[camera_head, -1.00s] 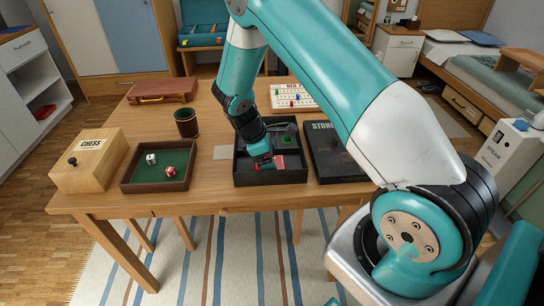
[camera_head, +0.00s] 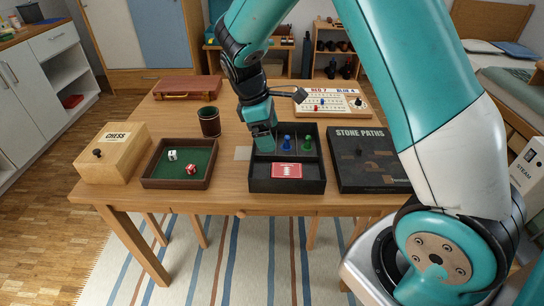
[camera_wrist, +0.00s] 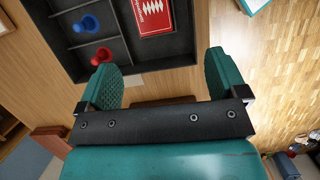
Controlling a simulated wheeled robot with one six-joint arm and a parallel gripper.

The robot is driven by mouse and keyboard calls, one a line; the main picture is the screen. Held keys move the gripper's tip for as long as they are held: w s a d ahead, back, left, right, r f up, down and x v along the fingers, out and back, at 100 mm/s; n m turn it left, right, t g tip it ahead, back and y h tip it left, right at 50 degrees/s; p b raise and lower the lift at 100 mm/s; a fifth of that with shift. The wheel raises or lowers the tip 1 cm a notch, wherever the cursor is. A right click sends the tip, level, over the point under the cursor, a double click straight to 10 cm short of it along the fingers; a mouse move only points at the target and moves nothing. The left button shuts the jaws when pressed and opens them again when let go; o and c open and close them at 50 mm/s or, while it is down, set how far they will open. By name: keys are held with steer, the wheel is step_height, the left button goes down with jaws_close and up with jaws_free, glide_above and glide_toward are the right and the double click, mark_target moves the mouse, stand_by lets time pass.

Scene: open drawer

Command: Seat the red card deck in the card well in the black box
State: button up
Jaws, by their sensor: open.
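The red card deck (camera_head: 287,171) lies face up in the front compartment of the black box (camera_head: 287,188), with red and white markings on top. It looks flat; I cannot tell how deep it sits. It also shows at the top of the wrist view (camera_wrist: 152,14). My gripper (camera_head: 262,140) is over the box's back left part, behind and left of the deck and apart from it. In the wrist view its two fingers (camera_wrist: 163,72) are spread with nothing between them.
Blue (camera_head: 287,142) and green (camera_head: 307,144) pawns stand in the box's back compartments; a red pawn (camera_wrist: 101,56) shows in the wrist view. The Stone Paths box (camera_head: 372,160) is close on the right. A dice tray (camera_head: 180,183) and a cup (camera_head: 209,121) are left.

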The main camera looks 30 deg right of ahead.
steer(key=s+a+r+m+y, duration=0.1)
steer(key=s+a+r, duration=0.3)
steer(key=s, duration=0.4)
steer(key=s+a+r+m+t+y, duration=0.1)
steer(key=s+a+r+y, duration=0.2)
steer(key=s+a+r, duration=0.2)
steer(key=s+a+r+m+y, duration=0.1)
steer(key=s+a+r+y, duration=0.2)
steer(key=s, duration=0.7)
steer(key=a+r, duration=0.2)
steer(key=a, duration=0.1)
steer(key=shift+s+a+m+t, duration=0.2)
steer(key=shift+s+m+t, duration=0.1)
steer(key=shift+s+t, duration=0.1)
steer(key=shift+r, duration=0.1)
